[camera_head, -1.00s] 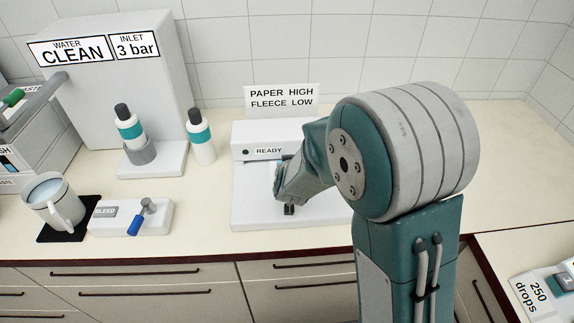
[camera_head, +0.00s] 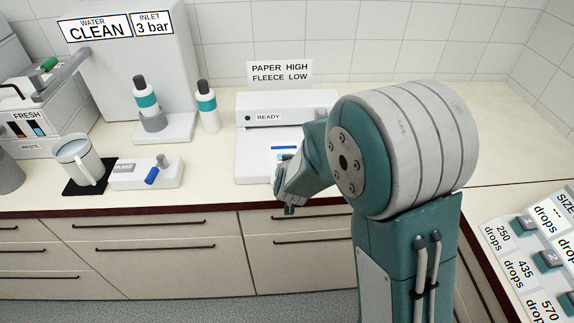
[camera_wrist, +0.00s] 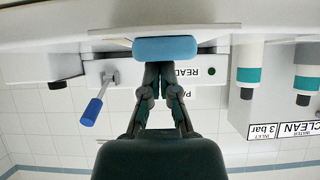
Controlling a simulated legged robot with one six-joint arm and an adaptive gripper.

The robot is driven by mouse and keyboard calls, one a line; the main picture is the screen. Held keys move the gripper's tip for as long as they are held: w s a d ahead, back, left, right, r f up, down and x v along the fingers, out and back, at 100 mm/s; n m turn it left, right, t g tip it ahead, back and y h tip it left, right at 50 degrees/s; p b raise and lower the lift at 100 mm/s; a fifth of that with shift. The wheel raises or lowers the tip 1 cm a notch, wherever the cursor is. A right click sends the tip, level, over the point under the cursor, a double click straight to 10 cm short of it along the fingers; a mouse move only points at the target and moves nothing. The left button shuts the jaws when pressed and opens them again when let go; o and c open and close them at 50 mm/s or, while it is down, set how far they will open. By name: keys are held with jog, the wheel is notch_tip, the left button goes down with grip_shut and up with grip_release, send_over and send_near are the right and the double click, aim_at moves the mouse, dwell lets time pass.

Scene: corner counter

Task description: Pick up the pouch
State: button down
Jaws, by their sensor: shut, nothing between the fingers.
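A flat white piece with a blue band (camera_head: 284,148), which looks like the pouch, lies on the base of the sealer (camera_head: 256,172) under the READY front. My forearm hides part of it. My gripper (camera_head: 289,210) shows as a small dark tip below my wrist, at the counter's front edge in the picture. In the wrist view, which is upside down, my gripper (camera_wrist: 158,68) has its fingers together. A light-blue rounded piece (camera_wrist: 165,48) shows just beyond the tips; I cannot tell whether it is part of the pouch or whether they touch.
A mug (camera_head: 80,158) on a black mat and a BLEED block (camera_head: 146,173) with a blue-handled lever stand left. Two teal-banded bottles (camera_head: 207,107) stand behind. A drops panel (camera_head: 530,250) is at right. The counter's dark front edge (camera_head: 120,212) runs below.

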jog(key=shift+s+f, duration=0.45)
jog(key=shift+w+r, duration=0.1)
